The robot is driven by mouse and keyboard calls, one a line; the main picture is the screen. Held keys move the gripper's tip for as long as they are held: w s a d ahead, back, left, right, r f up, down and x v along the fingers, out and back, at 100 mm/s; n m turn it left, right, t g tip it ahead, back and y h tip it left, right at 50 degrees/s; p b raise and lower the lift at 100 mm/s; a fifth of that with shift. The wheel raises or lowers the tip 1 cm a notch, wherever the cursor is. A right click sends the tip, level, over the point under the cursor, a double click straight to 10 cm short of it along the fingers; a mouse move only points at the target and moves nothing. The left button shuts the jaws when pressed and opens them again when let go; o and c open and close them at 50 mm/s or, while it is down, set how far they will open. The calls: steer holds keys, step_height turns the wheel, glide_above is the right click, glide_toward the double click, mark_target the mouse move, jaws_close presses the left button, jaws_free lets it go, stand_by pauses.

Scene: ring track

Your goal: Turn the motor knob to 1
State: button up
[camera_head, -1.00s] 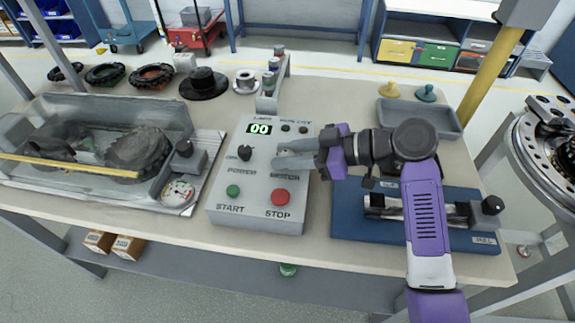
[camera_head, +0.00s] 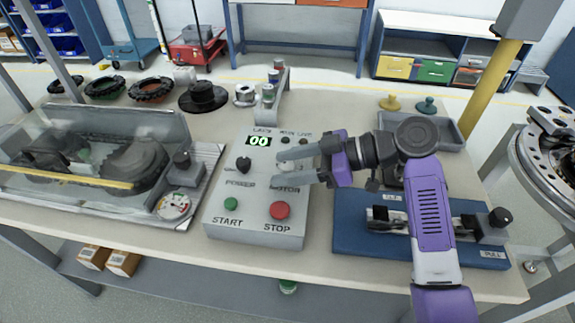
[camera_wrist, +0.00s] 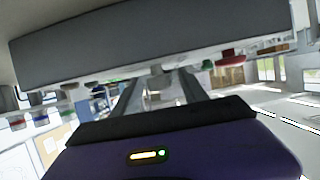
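The grey control box (camera_head: 222,218) stands on the bench with a green "00" display (camera_head: 258,141). The black power knob (camera_head: 243,165) is on its left. A green START button (camera_head: 231,204) and a red STOP button (camera_head: 280,210) are at the front. My gripper (camera_head: 279,168) reaches in from the right over the MOTOR label, its two grey fingers apart. The motor knob is mostly hidden by the fingers; I cannot tell whether they touch it. In the wrist view my gripper (camera_wrist: 158,82) also shows spread fingers, pointing toward the box face (camera_wrist: 150,40).
A clear-covered tray (camera_head: 90,195) with a dial gauge (camera_head: 174,205) stands left of the box. A blue fixture (camera_head: 350,232) lies to the right, under my arm. A small post rack (camera_head: 270,88) and a black hub (camera_head: 203,95) are behind.

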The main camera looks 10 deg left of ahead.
steer(key=v, duration=0.7)
steer(key=shift+d, duration=0.4)
steer(key=shift+r, duration=0.15)
steer(key=shift+s, duration=0.15)
